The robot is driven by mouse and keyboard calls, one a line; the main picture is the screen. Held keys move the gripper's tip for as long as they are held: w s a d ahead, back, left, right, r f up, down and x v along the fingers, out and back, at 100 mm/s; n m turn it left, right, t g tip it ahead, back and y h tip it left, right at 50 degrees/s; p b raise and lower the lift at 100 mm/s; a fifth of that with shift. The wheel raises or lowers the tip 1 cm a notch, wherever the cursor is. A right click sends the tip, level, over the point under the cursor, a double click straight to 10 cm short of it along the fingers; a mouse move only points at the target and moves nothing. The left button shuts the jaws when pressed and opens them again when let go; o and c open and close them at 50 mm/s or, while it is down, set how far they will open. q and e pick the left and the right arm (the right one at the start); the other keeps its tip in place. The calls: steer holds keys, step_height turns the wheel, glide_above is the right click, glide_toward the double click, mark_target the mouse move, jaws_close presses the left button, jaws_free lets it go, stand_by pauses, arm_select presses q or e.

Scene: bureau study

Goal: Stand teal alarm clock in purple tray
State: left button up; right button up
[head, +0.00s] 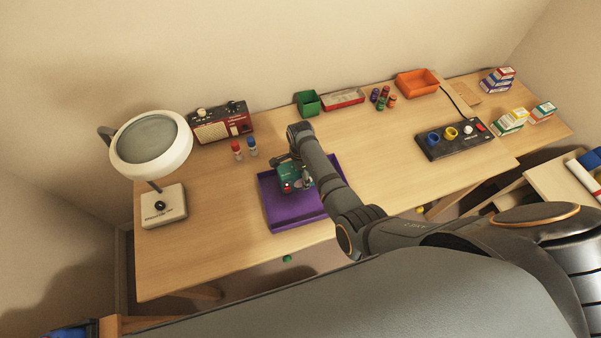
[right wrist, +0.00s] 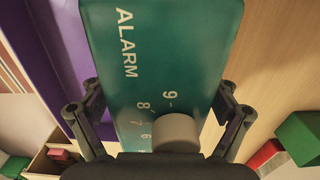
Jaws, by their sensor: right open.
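The teal alarm clock (head: 294,176) shows over the purple tray (head: 284,214) in the head view, partly hidden by my right arm and gripper (head: 290,160). In the right wrist view the clock's teal face (right wrist: 165,50), marked ALARM with numerals, fills the middle, with a grey knob near the wrist. My right gripper (right wrist: 162,108) is open, with one finger on each side of the clock. The purple tray (right wrist: 62,45) shows at the left there. The clock's base is hidden, so I cannot tell if it touches the tray floor. My left gripper is not in view.
A magnifier lamp (head: 163,206) stands left of the tray. A green bin (head: 307,102), orange bin (head: 417,83) and black control panel (head: 455,139) stand farther right. Desk between is clear.

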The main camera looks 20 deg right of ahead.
steer(key=shift+r, duration=0.2)
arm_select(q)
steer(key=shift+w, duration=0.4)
arm_select(e)
step_height(320, 180, up, 12)
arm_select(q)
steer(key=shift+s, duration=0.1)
